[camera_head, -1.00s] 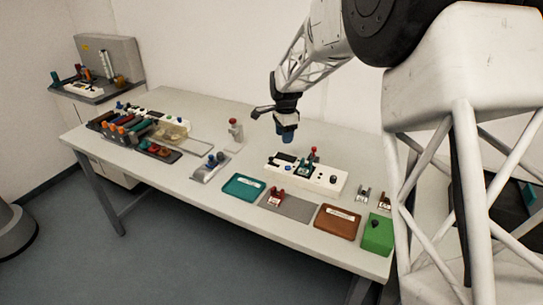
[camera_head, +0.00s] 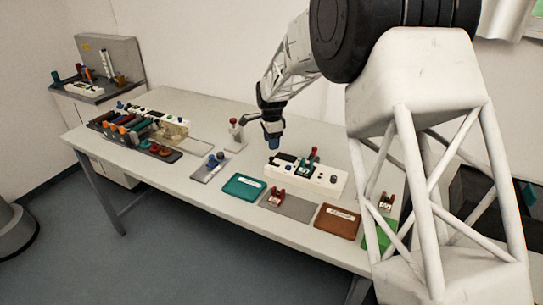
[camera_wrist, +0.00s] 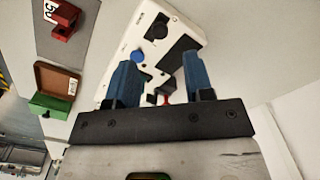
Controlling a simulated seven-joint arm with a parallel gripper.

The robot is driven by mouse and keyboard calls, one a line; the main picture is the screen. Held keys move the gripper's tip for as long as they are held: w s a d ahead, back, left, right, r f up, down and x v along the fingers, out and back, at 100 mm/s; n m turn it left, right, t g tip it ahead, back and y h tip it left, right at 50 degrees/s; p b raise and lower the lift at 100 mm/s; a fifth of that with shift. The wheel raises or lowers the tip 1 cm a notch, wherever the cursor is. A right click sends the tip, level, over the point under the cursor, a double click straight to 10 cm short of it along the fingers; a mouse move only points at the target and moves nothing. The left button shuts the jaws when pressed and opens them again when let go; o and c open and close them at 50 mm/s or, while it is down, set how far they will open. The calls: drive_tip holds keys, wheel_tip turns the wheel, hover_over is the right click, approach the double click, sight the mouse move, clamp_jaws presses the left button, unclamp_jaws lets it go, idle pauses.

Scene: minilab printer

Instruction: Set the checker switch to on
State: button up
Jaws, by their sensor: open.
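The white box (camera_head: 322,184), which I take for the checker, stands on the table in the head view. In the wrist view the white box (camera_wrist: 118,68) shows a black knob (camera_wrist: 157,27), a blue button (camera_wrist: 137,57) and a dark panel. I cannot tell which of these is the switch, or its setting. My gripper (camera_head: 273,143) is open and empty, above and behind the box's left end. Its blue fingers (camera_wrist: 160,68) overlap the box in the wrist view.
A teal tray (camera_head: 244,187), a grey mat (camera_head: 292,207) with a red bracket, and a brown tray (camera_head: 337,222) lie along the front edge. A crowded rack (camera_head: 140,133) fills the table's left end.

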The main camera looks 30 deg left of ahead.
drive_tip(key=shift+f, duration=3.4)
clamp_jaws()
